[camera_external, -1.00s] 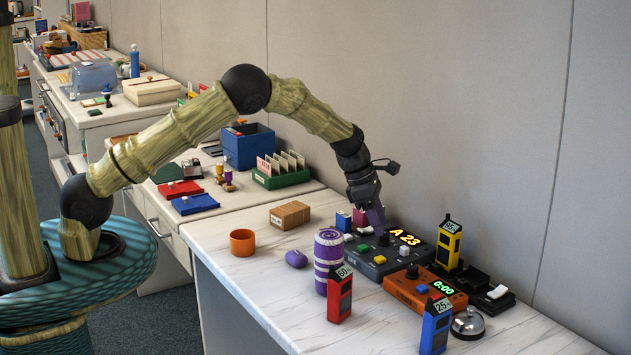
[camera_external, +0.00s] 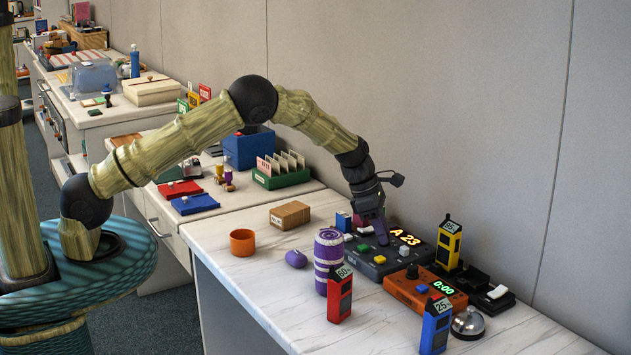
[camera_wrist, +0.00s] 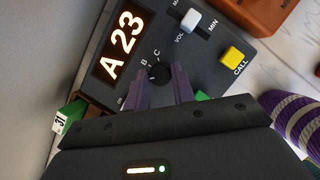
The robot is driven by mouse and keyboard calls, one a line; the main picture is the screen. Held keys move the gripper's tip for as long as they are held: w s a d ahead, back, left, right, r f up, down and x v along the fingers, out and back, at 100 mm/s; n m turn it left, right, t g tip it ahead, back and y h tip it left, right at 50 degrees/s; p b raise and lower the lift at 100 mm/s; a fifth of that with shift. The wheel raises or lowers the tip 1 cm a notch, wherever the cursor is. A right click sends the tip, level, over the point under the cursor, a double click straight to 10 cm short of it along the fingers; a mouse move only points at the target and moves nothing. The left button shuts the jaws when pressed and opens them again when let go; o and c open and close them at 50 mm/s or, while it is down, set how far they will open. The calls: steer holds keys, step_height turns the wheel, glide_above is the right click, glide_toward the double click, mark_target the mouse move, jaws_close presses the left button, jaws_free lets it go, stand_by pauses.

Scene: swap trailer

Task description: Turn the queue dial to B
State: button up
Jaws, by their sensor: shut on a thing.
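The dark grey queue box (camera_external: 371,268) stands on the white counter, and its display (camera_external: 406,237) reads A 23. Its small black dial (camera_wrist: 159,72) shows in the wrist view beside the display, with the letters B and C printed around it. My gripper (camera_external: 382,240) reaches down to the box from above; its purple fingers also show in the wrist view (camera_wrist: 162,84), shut on the dial from both sides. The fingers hide part of the dial's surround, and I cannot tell exactly which letter its pointer faces.
The box also has a white slider (camera_wrist: 190,20) and a yellow CALL button (camera_wrist: 232,55). An orange timer (camera_external: 405,290) stands close in front. A purple striped roll (camera_external: 328,255) and a red meter (camera_external: 340,297) stand to the left.

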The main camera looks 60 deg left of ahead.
steer(key=shift+m, duration=0.3)
steer(key=m+p, duration=0.1)
steer(key=m, duration=0.1)
steer(key=m+g+h+p, duration=0.1)
steer(key=p, duration=0.1)
steer(key=shift+w+a+r+m, duration=0.15)
steer(key=shift+m, duration=0.25)
steer(key=shift+w+m+g+p, duration=0.1)
steer(key=shift+m+g+p, duration=0.8)
steer(key=shift+m, duration=1.3)
steer(key=o, duration=1)
steer(key=shift+a+b+v, duration=0.1)
steer(key=shift+b+v, duration=0.15)
steer(key=shift+v, duration=4.05)
steer(key=shift+a+b+v, duration=0.15)
steer(key=shift+b+v, duration=0.1)
steer(key=shift+v, duration=4)
